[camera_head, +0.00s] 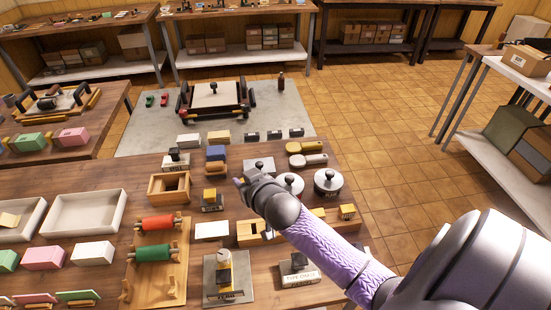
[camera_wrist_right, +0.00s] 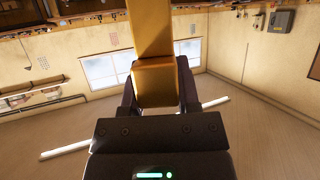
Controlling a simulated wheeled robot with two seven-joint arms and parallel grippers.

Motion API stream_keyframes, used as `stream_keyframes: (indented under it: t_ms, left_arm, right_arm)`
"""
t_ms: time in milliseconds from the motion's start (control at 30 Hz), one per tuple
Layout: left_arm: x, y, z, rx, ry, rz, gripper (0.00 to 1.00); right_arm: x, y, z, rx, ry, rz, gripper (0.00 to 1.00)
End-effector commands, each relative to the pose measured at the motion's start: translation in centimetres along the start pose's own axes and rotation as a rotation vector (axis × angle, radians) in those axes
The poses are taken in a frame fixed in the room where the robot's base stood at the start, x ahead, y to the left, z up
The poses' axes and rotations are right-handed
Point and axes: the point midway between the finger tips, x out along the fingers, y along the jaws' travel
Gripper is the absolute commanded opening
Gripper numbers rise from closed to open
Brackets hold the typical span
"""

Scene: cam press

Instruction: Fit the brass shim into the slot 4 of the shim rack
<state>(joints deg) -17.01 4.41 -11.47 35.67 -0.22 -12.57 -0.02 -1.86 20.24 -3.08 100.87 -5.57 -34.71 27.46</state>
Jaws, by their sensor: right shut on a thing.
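My right gripper (camera_head: 240,183) reaches in from the lower right in the head view, over the middle of the wooden bench. In the right wrist view, the right gripper (camera_wrist_right: 157,90) is shut on a golden, brass-coloured bar, the brass shim (camera_wrist_right: 153,40). The bar stands out from between the fingers and runs past the top edge of that view. In the head view the held shim is too small or hidden to make out clearly. I cannot tell which object is the shim rack, and no slot numbers can be read. My left gripper is not in view.
An open wooden box (camera_head: 157,188) stands left of my right gripper. Lidded round pots (camera_head: 327,182) stand to its right. Red and green rollers (camera_head: 158,222) and white trays (camera_head: 85,214) lie farther left.

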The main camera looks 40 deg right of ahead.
Motion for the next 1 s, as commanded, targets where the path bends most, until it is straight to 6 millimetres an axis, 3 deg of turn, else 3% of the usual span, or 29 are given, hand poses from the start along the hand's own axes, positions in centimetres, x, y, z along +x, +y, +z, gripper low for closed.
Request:
stream_keyframes:
  t_ms: [100,400,1000]
  left_arm:
    - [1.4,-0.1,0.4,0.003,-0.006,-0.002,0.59]
    - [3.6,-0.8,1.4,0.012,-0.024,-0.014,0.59]
    - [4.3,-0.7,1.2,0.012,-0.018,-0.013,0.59]
  right_arm:
    - [1.4,0.0,3.2,0.001,-0.007,0.001,0.00]
    - [3.8,-0.1,8.6,0.000,-0.005,-0.001,0.00]
    - [4.4,-0.2,9.7,0.001,-0.002,-0.002,0.00]
